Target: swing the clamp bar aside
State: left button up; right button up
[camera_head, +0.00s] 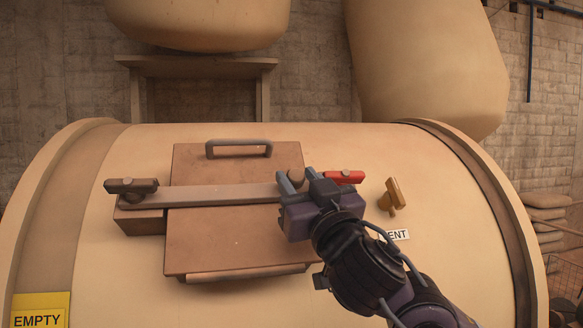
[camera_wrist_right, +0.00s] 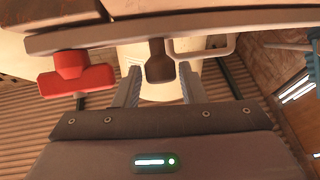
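The clamp bar (camera_head: 225,194) lies across the brown hatch (camera_head: 225,235), from a dark knob (camera_head: 131,186) at its left end to its right end by my right gripper. My right gripper (camera_head: 297,178) is open at that end. In the right wrist view, its two fingers (camera_wrist_right: 159,72) stand either side of the bar's brown knob (camera_wrist_right: 158,66), with gaps showing. A red T-shaped knob (camera_head: 345,177) sits just right of the gripper; it also shows in the right wrist view (camera_wrist_right: 75,77), left of the fingers. My left gripper is not in the head view.
The hatch has a handle (camera_head: 239,148) above the bar. A brass-coloured valve handle (camera_head: 392,197) and a partly covered label (camera_head: 397,235) are to the right. A yellow EMPTY sign (camera_head: 40,311) is at lower left.

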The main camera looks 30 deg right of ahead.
aim_at(291, 172)
jog(key=x, duration=0.2)
jog(key=shift+w+p, duration=0.35)
jog(key=shift+w, duration=0.1)
jog(key=shift+w+r, duration=0.1)
jog(key=shift+w, duration=0.35)
jog(key=shift+s, duration=0.1)
jog(key=shift+c, duration=0.3)
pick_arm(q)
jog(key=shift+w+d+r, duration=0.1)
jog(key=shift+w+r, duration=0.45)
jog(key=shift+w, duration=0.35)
pick_arm(e)
grip_shut()
